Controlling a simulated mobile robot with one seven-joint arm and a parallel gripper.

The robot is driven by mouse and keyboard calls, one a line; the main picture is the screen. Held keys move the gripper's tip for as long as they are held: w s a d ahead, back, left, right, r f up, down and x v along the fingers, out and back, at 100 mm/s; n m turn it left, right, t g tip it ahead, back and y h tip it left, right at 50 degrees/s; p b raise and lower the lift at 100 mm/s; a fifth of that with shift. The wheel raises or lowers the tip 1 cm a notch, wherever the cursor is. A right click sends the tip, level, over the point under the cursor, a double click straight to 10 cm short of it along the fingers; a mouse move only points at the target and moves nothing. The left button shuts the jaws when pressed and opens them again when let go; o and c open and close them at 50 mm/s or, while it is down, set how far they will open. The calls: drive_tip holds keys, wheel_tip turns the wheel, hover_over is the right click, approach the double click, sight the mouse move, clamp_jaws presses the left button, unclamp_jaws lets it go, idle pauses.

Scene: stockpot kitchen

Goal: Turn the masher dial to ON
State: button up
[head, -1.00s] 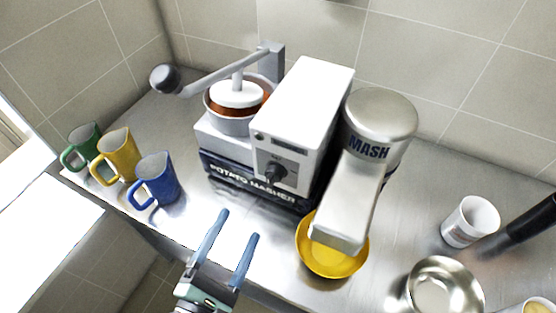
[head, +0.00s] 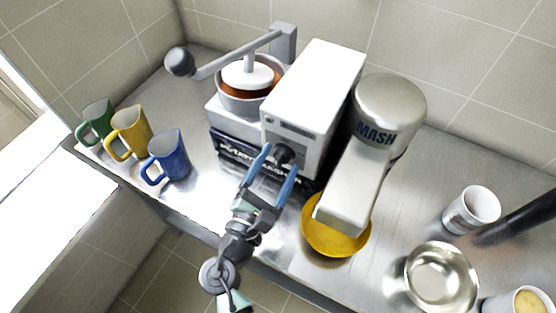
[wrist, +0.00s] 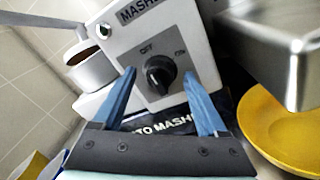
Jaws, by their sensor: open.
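The knob's pointer is hard to read. In the head view the dial (head: 284,153) shows just beyond my fingertips. My gripper (head: 279,160) is open, its two blue fingers on either side of the dial. In the wrist view the fingers (wrist: 160,82) flank the dial with gaps on both sides, and no contact shows.
A yellow bowl (head: 334,243) sits under the masher's silver MASH spout (head: 350,185), right of my gripper. Green, yellow and blue mugs (head: 170,156) stand at left. A lever arm (head: 235,54) reaches out at the back.

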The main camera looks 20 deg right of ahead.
drive_tip(key=shift+w+d, duration=0.15)
drive_tip(key=shift+c, duration=0.2)
clamp_jaws()
